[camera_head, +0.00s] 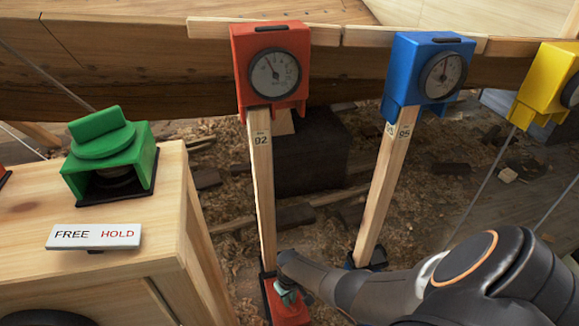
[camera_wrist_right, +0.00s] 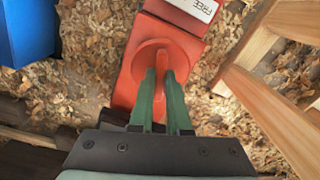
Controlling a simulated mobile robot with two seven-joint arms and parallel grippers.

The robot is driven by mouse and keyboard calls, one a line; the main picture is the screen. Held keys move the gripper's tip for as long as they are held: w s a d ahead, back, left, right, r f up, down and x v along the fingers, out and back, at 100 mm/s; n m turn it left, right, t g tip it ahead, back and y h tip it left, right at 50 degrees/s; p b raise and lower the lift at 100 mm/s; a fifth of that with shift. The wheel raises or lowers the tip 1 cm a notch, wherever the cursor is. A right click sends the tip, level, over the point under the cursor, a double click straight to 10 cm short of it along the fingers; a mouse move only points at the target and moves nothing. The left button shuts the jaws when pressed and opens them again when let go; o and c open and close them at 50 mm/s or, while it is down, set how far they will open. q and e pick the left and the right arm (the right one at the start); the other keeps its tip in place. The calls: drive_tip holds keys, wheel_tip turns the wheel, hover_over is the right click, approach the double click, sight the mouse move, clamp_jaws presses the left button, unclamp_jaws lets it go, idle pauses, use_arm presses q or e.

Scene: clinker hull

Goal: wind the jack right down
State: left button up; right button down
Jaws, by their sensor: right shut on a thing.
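The red jack (camera_head: 288,309) stands at the foot of a wooden post (camera_head: 262,190) marked 02. A red gauge box (camera_head: 272,75) with a white dial sits at the top of that post against the hull plank. In the right wrist view, the jack (camera_wrist_right: 155,33) shows a round red knob (camera_wrist_right: 148,62) with an upright fin. My right gripper (camera_wrist_right: 164,75) has its green fingers on either side of the fin, shut on it. In the head view my right gripper (camera_head: 286,293) is at the jack, partly hidden by my arm. My left gripper is not in view.
A wooden bench (camera_head: 150,260) at left carries a green knob unit (camera_head: 112,165) and a FREE/HOLD plate (camera_head: 94,237). A blue gauge box (camera_head: 425,70) on a post and a yellow one (camera_head: 548,85) stand to the right. Shavings cover the floor.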

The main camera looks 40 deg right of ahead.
drive_tip(key=shift+n, duration=1.1)
drive_tip(key=c, duration=0.9)
unclamp_jaws()
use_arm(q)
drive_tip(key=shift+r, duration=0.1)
use_arm(e)
drive_tip(key=shift+r, duration=0.1)
use_arm(q)
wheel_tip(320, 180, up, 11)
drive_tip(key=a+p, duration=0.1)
drive_tip(key=p, duration=0.9)
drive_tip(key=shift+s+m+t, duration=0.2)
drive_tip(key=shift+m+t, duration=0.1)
use_arm(e)
wheel_tip(320, 180, up, 12)
drive_tip(key=shift+r, duration=0.2)
